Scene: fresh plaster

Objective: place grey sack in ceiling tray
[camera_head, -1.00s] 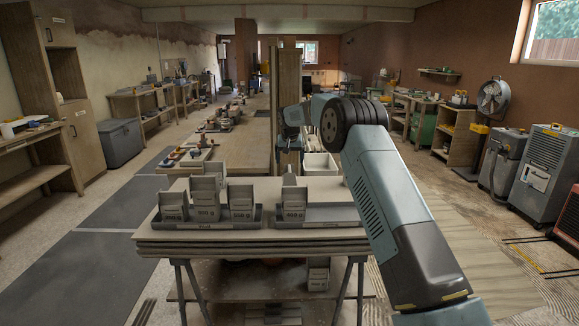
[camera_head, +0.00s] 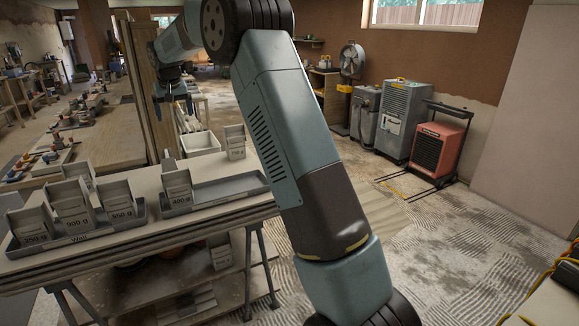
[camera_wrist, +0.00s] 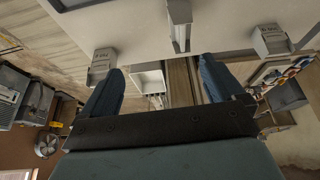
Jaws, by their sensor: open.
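Several grey sacks with weight labels are on the table. A sack marked 400 g (camera_head: 178,190) stands at the left end of the right tray (camera_head: 225,194); I cannot read that tray's label. Another grey sack (camera_head: 235,141) stands alone behind the right tray. My gripper (camera_head: 173,103) is open and empty, pointing down above the table's far side. In the wrist view my gripper (camera_wrist: 160,88) shows sacks beyond its fingers.
A white bin (camera_head: 200,143) stands behind the table, beside a wooden post (camera_head: 147,90). A long workbench (camera_head: 105,135) with small tools lies behind left. A red heater (camera_head: 437,150) and grey machines (camera_head: 404,118) stand at right. The right tray's middle and right are bare.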

